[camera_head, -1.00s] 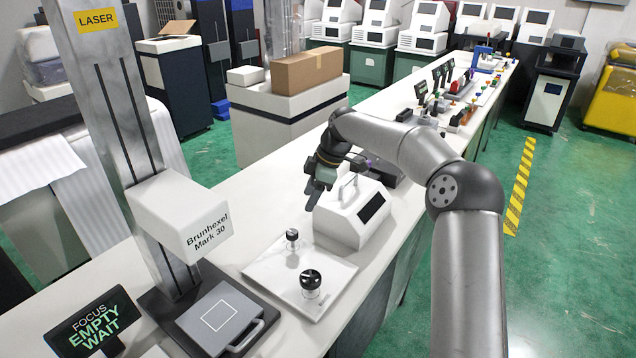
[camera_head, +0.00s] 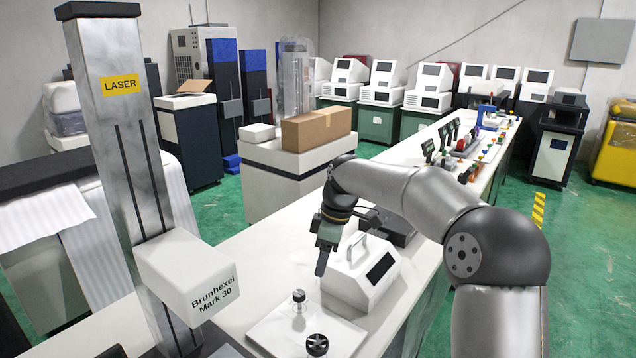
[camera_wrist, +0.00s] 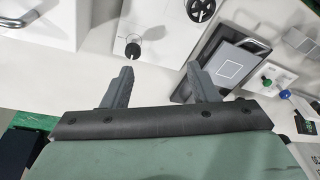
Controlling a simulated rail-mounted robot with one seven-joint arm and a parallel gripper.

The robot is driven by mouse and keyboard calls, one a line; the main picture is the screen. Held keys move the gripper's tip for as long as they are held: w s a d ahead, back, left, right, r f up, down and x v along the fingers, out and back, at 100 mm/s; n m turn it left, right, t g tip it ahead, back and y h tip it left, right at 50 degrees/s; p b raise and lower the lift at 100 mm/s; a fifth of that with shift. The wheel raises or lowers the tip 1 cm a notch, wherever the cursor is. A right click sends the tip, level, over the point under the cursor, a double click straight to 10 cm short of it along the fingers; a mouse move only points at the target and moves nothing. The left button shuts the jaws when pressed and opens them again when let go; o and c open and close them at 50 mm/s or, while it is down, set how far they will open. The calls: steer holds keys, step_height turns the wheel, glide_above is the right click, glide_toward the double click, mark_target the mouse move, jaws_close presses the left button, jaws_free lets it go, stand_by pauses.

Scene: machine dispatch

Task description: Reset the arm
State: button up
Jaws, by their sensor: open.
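My gripper (camera_head: 323,262) hangs in the head view at the end of my bent arm, above the long white bench and just left of a white handled machine (camera_head: 362,275). In the wrist view its two grey fingers (camera_wrist: 158,88) stand apart with nothing between them. Beyond the fingertips lie a white plate (camera_wrist: 165,35), a small black knob (camera_wrist: 133,50) and a black handwheel (camera_wrist: 201,9). The gripper touches none of them that I can see.
The laser machine (camera_head: 187,277) with its tall column stands left on the bench. A grey square-marked plate (camera_wrist: 228,68) lies right in the wrist view. A cardboard box (camera_head: 316,128) sits on a white cabinet behind. Green floor is open at right.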

steer(key=s+d+f+m, duration=0.2)
steer(key=s+d+m, duration=0.2)
steer(key=s, duration=0.7)
steer(key=s+d+f+m+h, duration=0.1)
steer(key=s+d+m, duration=0.3)
steer(key=s, duration=0.8)
steer(key=s+d+f+m+h, duration=0.1)
steer(key=s+d+f+m, duration=0.2)
steer(key=s+m, duration=0.4)
steer(key=s+d, duration=0.1)
steer(key=s, duration=0.3)
steer(key=shift+s+d+f+t, duration=0.15)
steer(key=shift+s+f+t, duration=0.1)
steer(key=shift+s+t, duration=0.05)
